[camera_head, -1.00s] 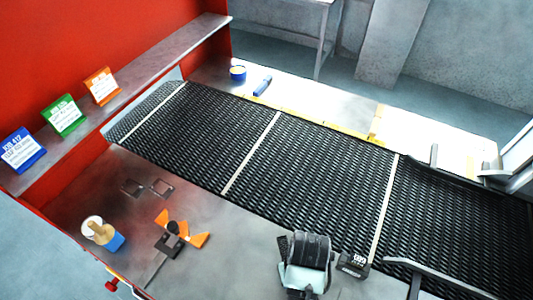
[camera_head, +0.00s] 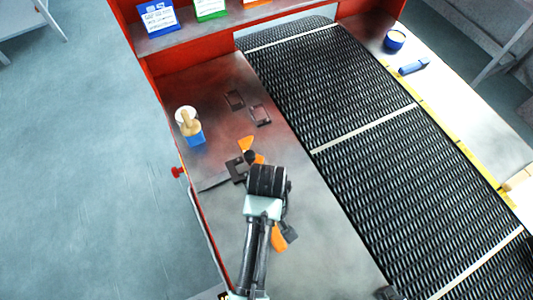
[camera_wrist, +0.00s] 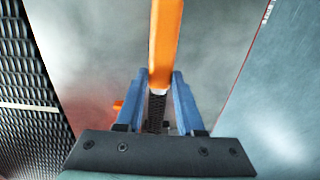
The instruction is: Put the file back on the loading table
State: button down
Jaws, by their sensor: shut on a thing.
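In the wrist view, my gripper (camera_wrist: 160,85) is shut on the file (camera_wrist: 166,40), with its two blue fingers on either side. The orange handle extends away toward the top edge, and a dark textured part shows between the fingers. In the head view, the orange handle (camera_head: 279,237) shows beside my wrist; the rest of the file and my fingertips are hidden. The grey metal table (camera_head: 315,235), apparently the loading table, lies beneath my gripper. I cannot tell whether the file touches it.
A black-and-orange item (camera_head: 246,160) lies just beyond my wrist. A blue-based pot with a brush (camera_head: 190,125) and two flat dark frames (camera_head: 247,105) sit farther back. The mesh belt (camera_head: 400,165) borders the table on the right; floor lies left. Bare table shows at front right.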

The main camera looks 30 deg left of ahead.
jog(key=shift+f, duration=2.05)
jog(key=shift+f, duration=0.1)
jog(key=c, duration=0.5)
grip_release()
